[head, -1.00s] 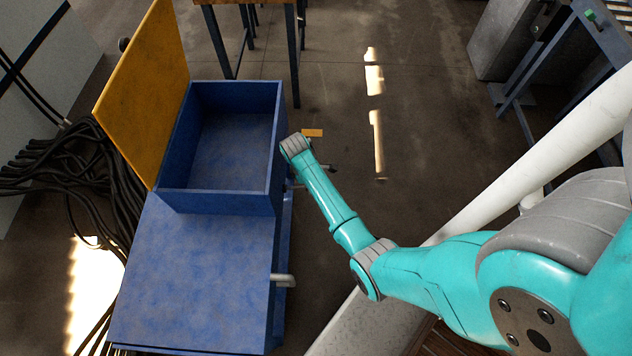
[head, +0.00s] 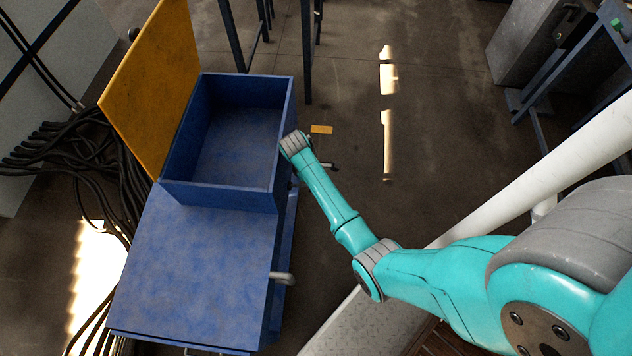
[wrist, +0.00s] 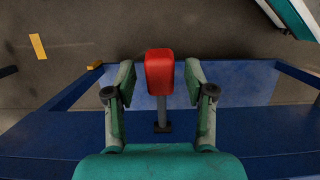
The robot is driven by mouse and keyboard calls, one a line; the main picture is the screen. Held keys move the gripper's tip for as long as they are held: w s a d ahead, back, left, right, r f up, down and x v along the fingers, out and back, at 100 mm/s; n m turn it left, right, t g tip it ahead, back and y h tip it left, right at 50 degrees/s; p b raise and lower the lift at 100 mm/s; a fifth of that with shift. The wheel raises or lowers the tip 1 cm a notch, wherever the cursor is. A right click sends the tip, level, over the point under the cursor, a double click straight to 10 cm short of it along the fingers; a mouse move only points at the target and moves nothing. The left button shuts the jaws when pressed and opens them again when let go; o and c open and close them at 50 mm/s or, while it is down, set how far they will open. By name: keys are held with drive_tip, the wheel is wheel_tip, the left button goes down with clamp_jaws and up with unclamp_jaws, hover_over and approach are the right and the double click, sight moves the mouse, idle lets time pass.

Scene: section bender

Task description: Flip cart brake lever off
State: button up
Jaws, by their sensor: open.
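The brake lever, with a red block-shaped knob (wrist: 160,72) on a grey stem (wrist: 162,115), stands in the middle of the wrist view. My gripper (wrist: 160,80) is open, with one finger on each side of the red knob. Narrow gaps show between the knob and both fingers. The blue cart (head: 195,265) is at left in the head view, with my wrist beside its open bin. The lever cannot be made out in the head view, and my gripper is mostly hidden there behind my wrist.
The cart's open blue bin (head: 168,192) and raised yellow lid (head: 150,85) stand left of my arm. A grey handle (head: 283,278) sticks out of the cart's side. Black cables (head: 90,160) lie at far left. Floor right of the cart is clear around a yellow marking (head: 321,129).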

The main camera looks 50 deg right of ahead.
drive_tip(key=shift+v, duration=3.75)
